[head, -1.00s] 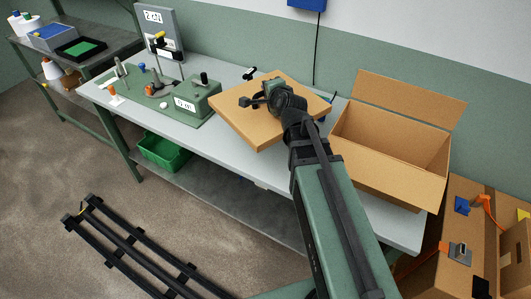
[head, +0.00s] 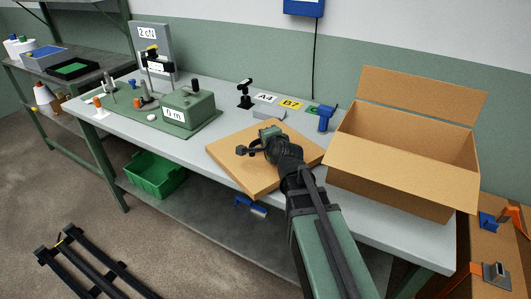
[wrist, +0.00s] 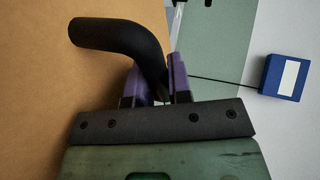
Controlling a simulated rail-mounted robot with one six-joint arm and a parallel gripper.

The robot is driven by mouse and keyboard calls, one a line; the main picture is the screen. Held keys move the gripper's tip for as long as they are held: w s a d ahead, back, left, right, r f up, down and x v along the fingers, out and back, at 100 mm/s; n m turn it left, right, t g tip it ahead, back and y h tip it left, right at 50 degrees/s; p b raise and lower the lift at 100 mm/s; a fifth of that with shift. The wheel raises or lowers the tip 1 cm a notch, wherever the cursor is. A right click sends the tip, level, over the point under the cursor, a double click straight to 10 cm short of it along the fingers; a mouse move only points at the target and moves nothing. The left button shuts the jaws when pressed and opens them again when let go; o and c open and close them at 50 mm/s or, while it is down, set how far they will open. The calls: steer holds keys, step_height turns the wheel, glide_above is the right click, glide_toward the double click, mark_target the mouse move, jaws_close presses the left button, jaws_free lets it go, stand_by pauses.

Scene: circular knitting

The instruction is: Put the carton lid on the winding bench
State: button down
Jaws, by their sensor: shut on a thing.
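The carton lid (head: 240,170) is a flat brown cardboard panel over the middle of the winding bench (head: 340,218), a long pale grey table. The lid's near corner overlaps the bench's front edge in the head view. I cannot tell whether it touches the bench top. My gripper (head: 270,133) is shut on the lid at its far edge, with the arm reaching across the panel. In the wrist view the lid (wrist: 60,70) fills the left side, with its edge at my purple fingertips (wrist: 157,90). A black curved part hides some of the grip.
An open carton (head: 400,170) stands on the bench to the right. A green device (head: 188,108) sits to the left. Bin labels (head: 290,103) and a blue tool (head: 326,118) lie behind the lid. A green crate (head: 153,173) is on the shelf below.

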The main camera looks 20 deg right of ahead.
step_height(320, 180, down, 3)
steer(key=shift+r+b, duration=0.2)
steer(key=shift+b, duration=0.2)
steer(key=shift+r+p, duration=0.3)
steer(key=shift+r, duration=0.05)
steer(key=shift+f, duration=0.25)
steer(key=c, duration=1.1)
jaws_free()
steer(key=shift+r, duration=0.1)
steer(key=shift+o, duration=0.2)
